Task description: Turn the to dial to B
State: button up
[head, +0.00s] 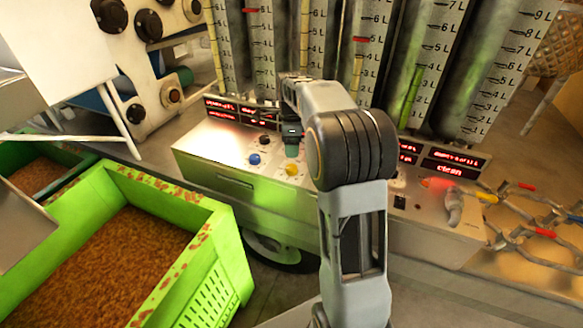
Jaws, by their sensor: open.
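The metal control panel (215,140) stands ahead, below the tall measuring cylinders. A black knob (264,139), a blue knob (254,158) and a yellow knob (291,169) show on its top. I cannot read any labels or a letter B, so I cannot tell which is the to dial. My arm hides the middle of the panel.
Red lit displays (455,163) line the panel's back edge. A grey lever (454,207) stands at its right end, near a rack of coloured-handled tools (525,232). A green crate (215,245) of brown grain stands front left. Graduated cylinders (425,70) rise close behind the panel.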

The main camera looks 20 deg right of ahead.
aim_at(292, 167)
notch_tip(292, 167, down, 9)
dwell(0.4)
jog(key=c, duration=0.9)
